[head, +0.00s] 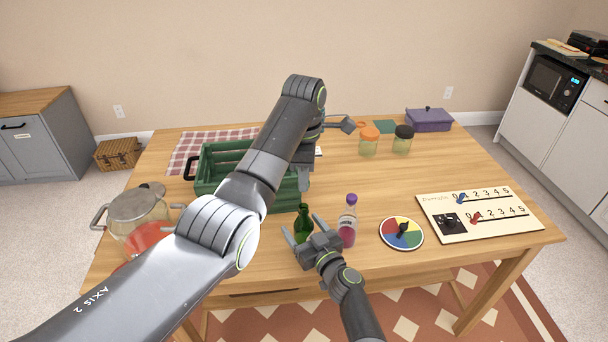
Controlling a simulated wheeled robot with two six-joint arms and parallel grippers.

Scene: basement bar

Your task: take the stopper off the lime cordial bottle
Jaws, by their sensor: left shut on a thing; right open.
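The lime cordial bottle (303,227) is the small dark green glass bottle standing upright near the table's front edge. My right gripper (300,222) is open, with one finger on each side of it; I cannot tell whether they touch it. My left gripper (305,186) points down just above the bottle's mouth. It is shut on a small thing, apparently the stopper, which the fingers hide. No stopper shows on the bottle's neck.
A clear bottle (347,226) with a purple cap stands close right of my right gripper. A colour spinner (401,233) and score board (500,222) lie at right. The middle right is clear.

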